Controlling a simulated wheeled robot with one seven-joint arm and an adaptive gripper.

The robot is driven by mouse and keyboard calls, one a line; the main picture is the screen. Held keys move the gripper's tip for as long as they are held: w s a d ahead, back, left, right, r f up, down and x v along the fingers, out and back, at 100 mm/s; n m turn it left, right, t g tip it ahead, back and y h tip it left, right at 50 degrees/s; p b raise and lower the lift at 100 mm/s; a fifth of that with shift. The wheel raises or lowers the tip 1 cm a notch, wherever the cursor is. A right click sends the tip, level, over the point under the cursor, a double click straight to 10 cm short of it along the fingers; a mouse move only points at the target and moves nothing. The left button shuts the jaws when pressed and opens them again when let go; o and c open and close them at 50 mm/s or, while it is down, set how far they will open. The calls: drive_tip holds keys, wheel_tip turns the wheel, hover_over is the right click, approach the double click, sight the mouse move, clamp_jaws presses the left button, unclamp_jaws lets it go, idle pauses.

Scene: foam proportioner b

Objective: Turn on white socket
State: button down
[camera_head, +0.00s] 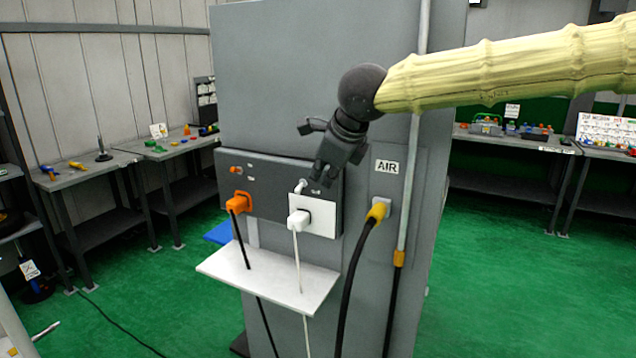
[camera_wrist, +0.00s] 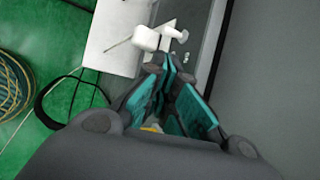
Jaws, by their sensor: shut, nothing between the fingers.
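The white socket (camera_head: 322,217) is a white plate on a dark panel on the grey cabinet, with a white plug (camera_head: 299,220) in it and a white cord hanging down. A small white switch lever (camera_head: 300,186) sticks out just above the plate. My gripper (camera_head: 322,178) is shut and empty, close in front of the panel, just right of the lever in the head view. In the wrist view the lever (camera_wrist: 174,33) and the plug (camera_wrist: 147,39) lie just beyond my fingertips (camera_wrist: 172,64). I cannot tell whether a fingertip touches the lever.
A white shelf (camera_head: 268,277) juts out below the panel. An orange plug (camera_head: 239,202) with a black cord is at the left. A yellow connector (camera_head: 378,211) with a black hose is under the AIR label (camera_head: 387,166) at the right.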

sight(300, 188)
drive_tip(key=x, duration=0.9)
drive_tip(key=shift+p, duration=0.3)
drive_tip(key=shift+r+g+p, duration=0.2)
drive_tip(key=shift+g+p, duration=0.1)
drive_tip(key=shift+p, duration=0.5)
drive_tip(key=shift+p, duration=0.3)
drive_tip(key=shift+f+y+p, duration=0.1)
drive_tip(key=shift+y+p, duration=0.2)
drive_tip(key=shift+y, duration=0.1)
